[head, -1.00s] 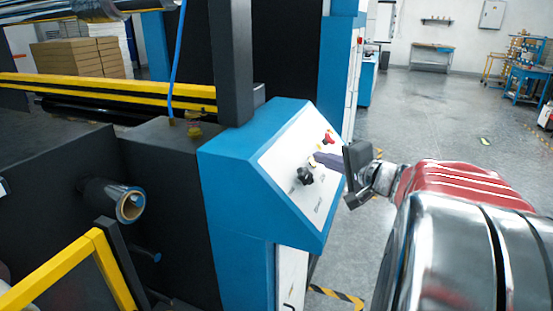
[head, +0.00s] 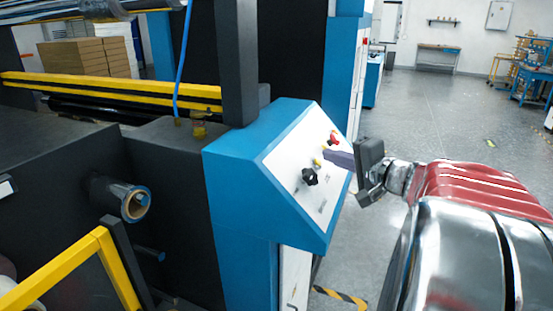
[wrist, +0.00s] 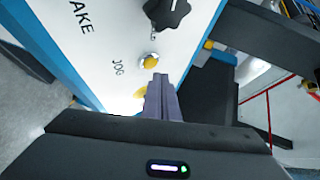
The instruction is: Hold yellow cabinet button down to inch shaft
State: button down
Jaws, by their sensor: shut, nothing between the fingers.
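The yellow button (wrist: 149,60) sits in a silver ring on the white sloping panel (head: 290,160) of the blue cabinet (head: 238,165), beside the printed word JOG. It also shows as a small yellow dot in the head view (head: 318,162). My gripper (wrist: 160,77) is shut and empty. Its purple-grey fingers point at the panel, their tips just beside the button. The button's face is uncovered in the wrist view. The tips also show beside it in the head view (head: 325,155). I cannot tell whether they touch the panel.
A black star knob (head: 310,176) sits close to the button, and a red knob (head: 334,138) higher on the panel. In the wrist view, my fingers partly hide a yellow patch (wrist: 139,94). A dark post (head: 238,60) rises behind the cabinet. Open floor lies right.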

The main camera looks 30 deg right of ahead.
jog(key=s+d+r, duration=0.2)
jog(key=r, duration=0.1)
jog(key=shift+s+r, duration=0.3)
jog(key=shift+s, duration=0.1)
dwell(0.4)
dwell(0.7)
jog(key=shift+w, duration=0.1)
